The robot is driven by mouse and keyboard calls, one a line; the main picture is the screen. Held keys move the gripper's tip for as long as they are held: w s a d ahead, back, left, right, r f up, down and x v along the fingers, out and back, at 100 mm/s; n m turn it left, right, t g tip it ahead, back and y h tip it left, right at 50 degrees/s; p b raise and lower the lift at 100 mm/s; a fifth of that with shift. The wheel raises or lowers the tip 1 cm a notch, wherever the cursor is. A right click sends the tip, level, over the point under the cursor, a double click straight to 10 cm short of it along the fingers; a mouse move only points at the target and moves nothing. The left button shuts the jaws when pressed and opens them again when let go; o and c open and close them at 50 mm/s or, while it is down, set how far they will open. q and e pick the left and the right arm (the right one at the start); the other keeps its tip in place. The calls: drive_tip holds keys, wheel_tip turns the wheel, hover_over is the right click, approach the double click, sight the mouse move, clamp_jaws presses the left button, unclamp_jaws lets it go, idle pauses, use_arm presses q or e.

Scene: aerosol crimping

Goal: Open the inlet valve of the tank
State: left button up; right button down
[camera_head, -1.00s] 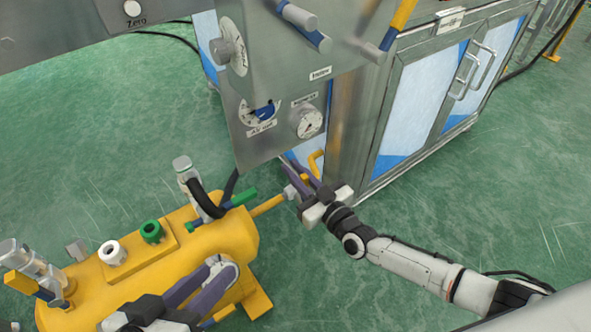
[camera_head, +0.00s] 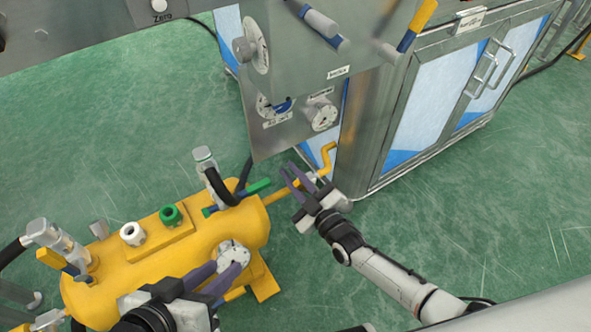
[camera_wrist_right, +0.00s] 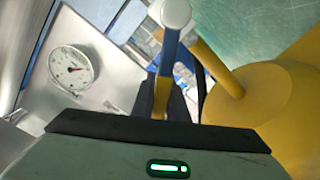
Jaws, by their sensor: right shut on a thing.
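The yellow tank (camera_head: 185,258) lies on the floor at lower left in the head view; its end also shows in the right wrist view (camera_wrist_right: 275,100). A yellow pipe (camera_head: 280,192) runs from it toward the steel panel. My right gripper (camera_head: 289,171) is at this pipe, shut on a lever with a yellow tip and blue middle. In the right wrist view, the lever (camera_wrist_right: 169,60) stands between the dark fingers, beside a round grey cap (camera_wrist_right: 175,12). The head view mostly hides the lever. My left gripper (camera_head: 226,270) is open near the white round fitting (camera_head: 233,255).
The steel panel (camera_head: 300,60) with gauges (camera_head: 322,115) stands just beyond the right gripper. A cabinet (camera_head: 440,100) is at right. Green floor is clear at lower right.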

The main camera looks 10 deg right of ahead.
sight(302, 188)
drive_tip(key=shift+s+a+f, duration=0.1)
idle(0.4)
drive_tip(key=c, duration=1.7)
unclamp_jaws()
drive_tip(key=shift+c, duration=0.2)
